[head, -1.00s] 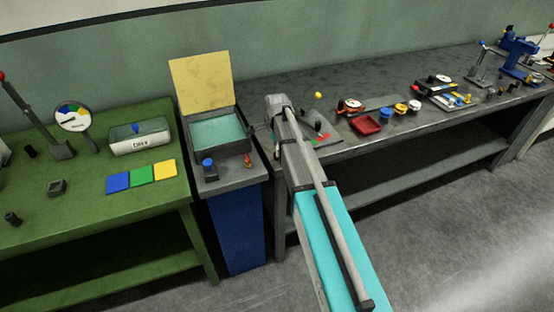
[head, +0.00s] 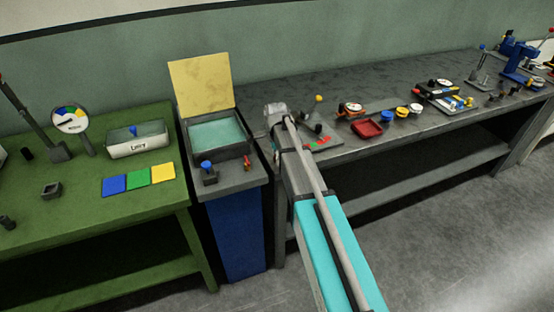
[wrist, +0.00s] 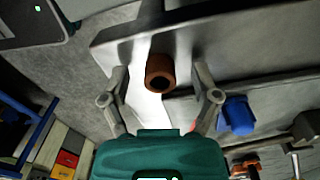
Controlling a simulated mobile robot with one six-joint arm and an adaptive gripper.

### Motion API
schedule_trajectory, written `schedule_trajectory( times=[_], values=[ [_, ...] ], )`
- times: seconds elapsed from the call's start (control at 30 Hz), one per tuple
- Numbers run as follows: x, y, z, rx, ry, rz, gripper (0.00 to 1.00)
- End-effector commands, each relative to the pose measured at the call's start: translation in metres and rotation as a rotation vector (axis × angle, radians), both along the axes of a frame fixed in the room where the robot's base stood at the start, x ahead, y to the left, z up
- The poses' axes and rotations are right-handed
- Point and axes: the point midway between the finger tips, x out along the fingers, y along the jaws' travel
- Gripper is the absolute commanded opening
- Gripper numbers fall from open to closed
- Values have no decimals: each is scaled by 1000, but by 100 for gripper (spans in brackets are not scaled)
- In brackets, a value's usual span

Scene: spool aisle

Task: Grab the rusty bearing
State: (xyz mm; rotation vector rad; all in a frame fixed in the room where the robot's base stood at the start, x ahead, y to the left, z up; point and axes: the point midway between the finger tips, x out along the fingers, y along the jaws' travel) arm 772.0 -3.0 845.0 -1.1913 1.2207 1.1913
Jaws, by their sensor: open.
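The rusty bearing (wrist: 160,72) shows in the wrist view as a short brown ring with a dark hole facing the camera. It is in line with the gap between the two grey fingers of my gripper (wrist: 161,84). The fingers are spread apart, with a gap on each side of the bearing, and neither touches it. I cannot tell how far the bearing is from the fingertips in depth. In the head view my arm reaches to the grey bench (head: 375,85); the fingers and the bearing are hidden or too small to make out there.
A blue knob-like part (wrist: 238,116) lies close to the right finger in the wrist view. The head view shows a red tray (head: 367,127) on the bench, a basin with a raised yellow lid (head: 202,84), and a green table (head: 85,235) at left.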

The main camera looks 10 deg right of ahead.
Motion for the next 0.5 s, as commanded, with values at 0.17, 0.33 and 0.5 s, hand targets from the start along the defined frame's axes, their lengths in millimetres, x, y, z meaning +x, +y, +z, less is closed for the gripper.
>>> schedule_trajectory(
  times=[0.17,0.33,0.5],
  values=[
    [0,0,0,0,0,0,61],
    [0,0,0,0,0,0,29],
    [0,0,0,0,0,0,0]
  ],
)
